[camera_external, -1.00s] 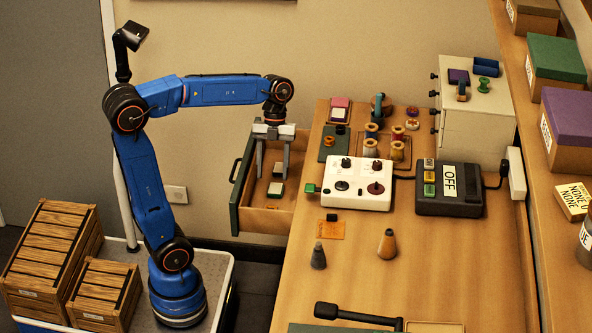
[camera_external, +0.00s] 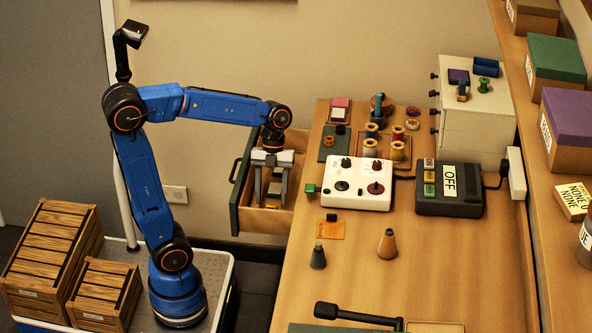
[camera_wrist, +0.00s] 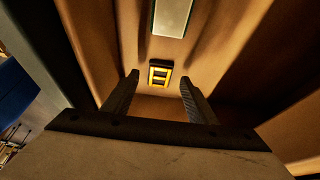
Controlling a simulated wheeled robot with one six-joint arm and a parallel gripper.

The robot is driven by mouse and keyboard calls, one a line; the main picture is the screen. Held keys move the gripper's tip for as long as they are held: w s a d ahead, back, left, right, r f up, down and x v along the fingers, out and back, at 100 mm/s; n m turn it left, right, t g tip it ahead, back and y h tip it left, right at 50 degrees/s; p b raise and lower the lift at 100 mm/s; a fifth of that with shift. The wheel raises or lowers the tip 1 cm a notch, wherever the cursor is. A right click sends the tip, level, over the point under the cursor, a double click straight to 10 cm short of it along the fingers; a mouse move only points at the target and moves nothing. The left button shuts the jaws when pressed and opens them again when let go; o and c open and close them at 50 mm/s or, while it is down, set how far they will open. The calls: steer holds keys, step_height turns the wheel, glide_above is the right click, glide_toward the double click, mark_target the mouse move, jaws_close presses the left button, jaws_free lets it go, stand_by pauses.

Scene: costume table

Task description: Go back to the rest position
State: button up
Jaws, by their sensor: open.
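My gripper (camera_external: 270,185) points straight down into the open drawer (camera_external: 252,218) at the left side of the table. Its two fingers are apart, and nothing is held between them. In the wrist view, my gripper (camera_wrist: 158,95) is open above the drawer floor. A small black and yellow block (camera_wrist: 160,73) lies on the floor just beyond the fingertips. A pale rectangular piece with a dark edge (camera_wrist: 172,17) lies farther up in that view. In the external view the fingers partly hide these pieces.
The drawer walls stand close around the fingers. Wooden crates (camera_external: 50,255) stand at the left by my base.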

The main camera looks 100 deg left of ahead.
stand_by(0.4)
step_height(320, 180, down, 2)
steer(key=shift+f, duration=0.1)
steer(key=v, duration=1.2)
steer(key=x, duration=1.2)
step_height(320, 180, up, 31)
steer(key=w+d+r, duration=0.1)
steer(key=w+d, duration=0.6)
steer(key=w, duration=0.6)
steer(key=shift+w+r+n, duration=0.15)
steer(key=shift+n, duration=0.15)
stand_by(1.1)
